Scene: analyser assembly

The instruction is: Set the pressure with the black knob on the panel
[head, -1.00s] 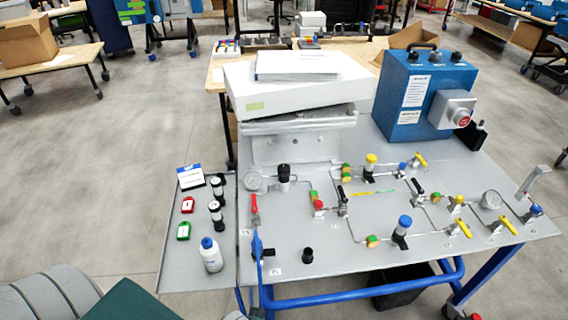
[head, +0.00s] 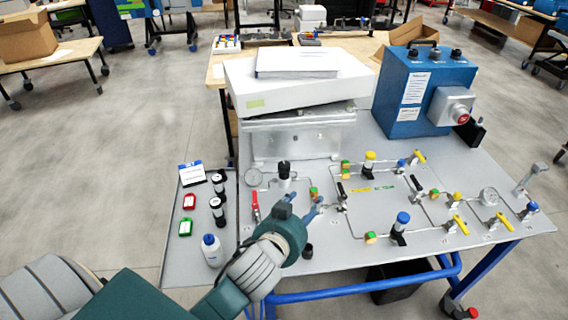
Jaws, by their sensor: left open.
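The grey panel (head: 430,215) lies on a blue-framed cart. A black knob (head: 284,170) stands upright at its back left, beside a round gauge (head: 253,178). My left gripper (head: 304,203) reaches over the panel from the lower left. Its two fingers are apart, with nothing seen between them. In the picture it is below the black knob, apart from it. Its wrist hides part of the front left of the panel. My right gripper is not in view.
A red-handled valve (head: 255,205) stands left of my gripper, and a second black knob (head: 308,250) is at the front. Several coloured valves fill the panel's right. A blue box (head: 412,95) and white case (head: 290,85) stand behind. A side shelf holds a white bottle (head: 211,250).

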